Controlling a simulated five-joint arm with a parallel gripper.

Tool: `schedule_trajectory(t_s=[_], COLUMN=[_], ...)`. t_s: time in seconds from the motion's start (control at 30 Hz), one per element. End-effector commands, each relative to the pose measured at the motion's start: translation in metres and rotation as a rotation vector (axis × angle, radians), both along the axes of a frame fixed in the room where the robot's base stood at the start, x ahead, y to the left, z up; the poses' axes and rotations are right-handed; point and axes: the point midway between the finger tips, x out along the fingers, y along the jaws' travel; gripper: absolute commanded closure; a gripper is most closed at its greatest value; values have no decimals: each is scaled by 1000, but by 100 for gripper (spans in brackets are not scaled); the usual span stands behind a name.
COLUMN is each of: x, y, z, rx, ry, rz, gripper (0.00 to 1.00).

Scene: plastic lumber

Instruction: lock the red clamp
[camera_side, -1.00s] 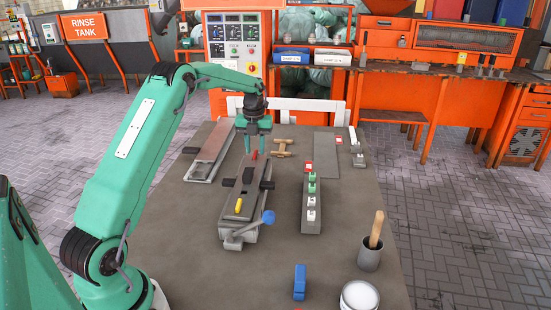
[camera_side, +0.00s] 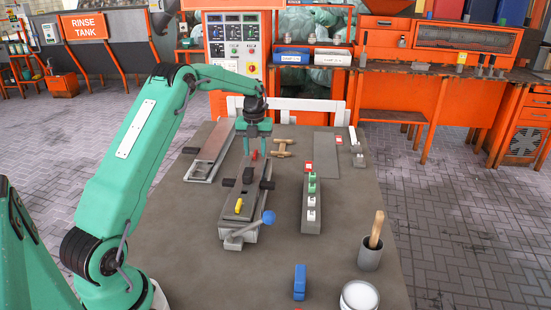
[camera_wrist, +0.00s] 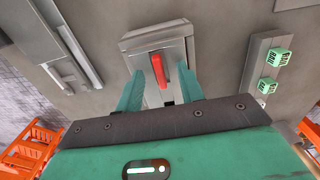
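The red clamp (camera_side: 254,155) is a small red lever at the far end of the grey fixture on the table. In the wrist view, the red clamp (camera_wrist: 159,72) stands out from a grey block (camera_wrist: 158,38), with its long side running toward my gripper. My gripper (camera_wrist: 160,88) is open, with one green finger on each side of the clamp and a visible gap on both sides. In the side view, my gripper (camera_side: 257,150) points down over the far end of the fixture. I cannot tell its exact height above the clamp.
The fixture (camera_side: 230,218) also carries a yellow lever (camera_side: 239,205) and a blue-knobbed handle (camera_side: 268,217). A rack with green and white pieces (camera_side: 312,222) stands to the right. A wooden T-shaped piece (camera_side: 283,150) lies close by. The table's front left is clear.

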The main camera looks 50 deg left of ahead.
Motion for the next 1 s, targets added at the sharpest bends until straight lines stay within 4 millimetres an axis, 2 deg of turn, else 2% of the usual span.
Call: schedule_trajectory(t_s=[0.37,1.0], x=[0,0], y=[0,0], z=[6,50], rx=[1,1], ry=[-2,-2], rz=[0,0], gripper=[62,62])
